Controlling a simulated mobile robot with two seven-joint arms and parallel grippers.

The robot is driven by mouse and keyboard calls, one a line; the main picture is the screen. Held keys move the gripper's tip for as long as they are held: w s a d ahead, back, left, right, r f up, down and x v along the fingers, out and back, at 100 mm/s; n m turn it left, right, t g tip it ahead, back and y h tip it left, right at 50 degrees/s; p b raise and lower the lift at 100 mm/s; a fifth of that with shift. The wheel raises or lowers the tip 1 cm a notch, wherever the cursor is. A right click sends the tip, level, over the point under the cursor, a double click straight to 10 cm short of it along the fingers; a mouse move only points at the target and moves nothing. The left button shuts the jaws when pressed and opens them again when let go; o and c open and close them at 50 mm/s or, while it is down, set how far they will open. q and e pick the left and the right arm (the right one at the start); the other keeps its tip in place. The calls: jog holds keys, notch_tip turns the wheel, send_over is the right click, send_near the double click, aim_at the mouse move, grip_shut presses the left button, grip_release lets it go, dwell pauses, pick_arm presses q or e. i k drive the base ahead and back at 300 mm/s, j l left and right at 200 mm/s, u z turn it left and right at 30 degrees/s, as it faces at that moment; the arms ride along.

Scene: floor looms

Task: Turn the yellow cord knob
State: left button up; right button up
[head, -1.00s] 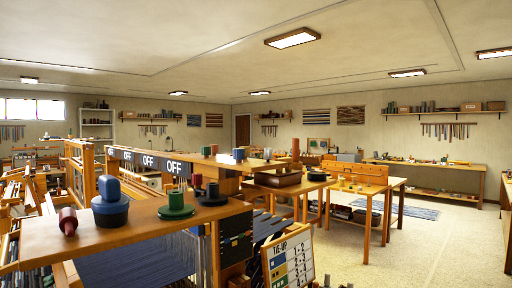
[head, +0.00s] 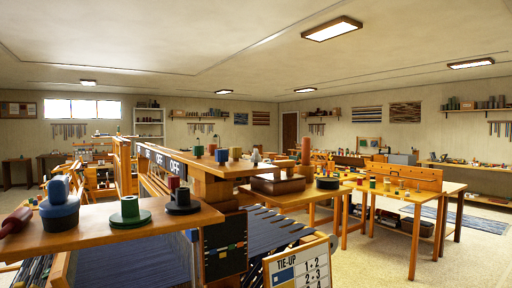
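A dark panel (head: 224,252) hangs on the end of the near loom, below its wooden top. A row of very small coloured spots crosses this panel. They are too small for me to tell which, if any, is the yellow cord knob. Neither of my grippers is in view.
The near wooden shelf (head: 105,222) carries a blue weight (head: 60,212), a green spool (head: 130,212), a black spool (head: 182,203) and a dark red spool (head: 14,221). A TIE-UP board (head: 300,268) stands front centre. Tables fill the right, with open floor (head: 440,265) at front right.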

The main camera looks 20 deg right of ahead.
aim_at(235, 153)
jog(key=l, duration=0.95)
jog(key=i+l+u, duration=0.15)
jog(key=l, duration=0.2)
jog(key=i+l+u, duration=0.35)
jog(key=l, duration=0.4)
jog(key=i, duration=0.1)
